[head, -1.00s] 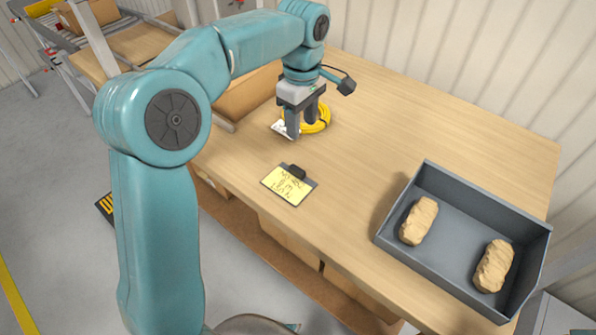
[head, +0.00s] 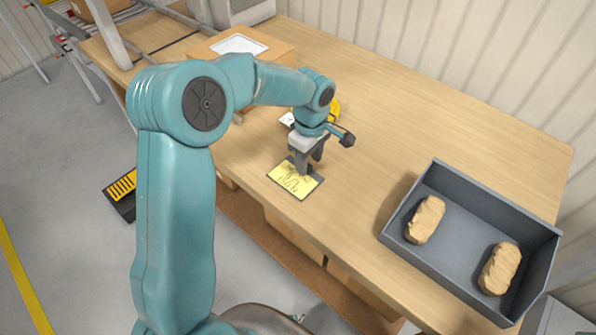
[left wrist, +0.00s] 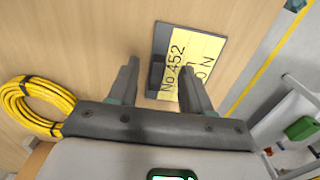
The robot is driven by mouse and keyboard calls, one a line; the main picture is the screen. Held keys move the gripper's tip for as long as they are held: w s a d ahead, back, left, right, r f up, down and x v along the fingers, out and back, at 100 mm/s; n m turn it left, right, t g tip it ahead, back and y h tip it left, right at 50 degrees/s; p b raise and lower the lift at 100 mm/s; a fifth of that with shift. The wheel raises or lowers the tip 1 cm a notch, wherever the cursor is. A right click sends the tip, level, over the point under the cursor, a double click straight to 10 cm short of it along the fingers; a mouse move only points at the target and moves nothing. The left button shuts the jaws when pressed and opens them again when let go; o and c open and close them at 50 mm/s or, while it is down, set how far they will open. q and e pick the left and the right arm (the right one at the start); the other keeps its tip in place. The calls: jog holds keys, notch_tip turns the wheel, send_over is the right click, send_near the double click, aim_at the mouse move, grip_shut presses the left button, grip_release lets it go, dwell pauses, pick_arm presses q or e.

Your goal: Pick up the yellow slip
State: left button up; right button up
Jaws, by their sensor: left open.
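The yellow slip (head: 293,181) lies on a dark clipboard near the table's front edge, with handwriting on it. My left gripper (head: 308,170) is open, pointing down just above the clip end of the board. In the left wrist view its fingers (left wrist: 160,75) stand apart, one overlapping the slip in the picture. The gap between fingertips and board is hard to judge. My right gripper is not in view.
A grey tray (head: 395,235) with two tan lumpy pieces (head: 426,219) stands at the right of the table. A yellow cable coil (left wrist: 30,105) lies behind my left gripper. A cardboard box (head: 270,58) stands at the back left. The table between gripper and tray is clear.

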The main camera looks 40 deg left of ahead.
pick_arm(q)
notch_tip(320, 180, down, 2)
grip_shut()
jog(key=shift+r, duration=0.15)
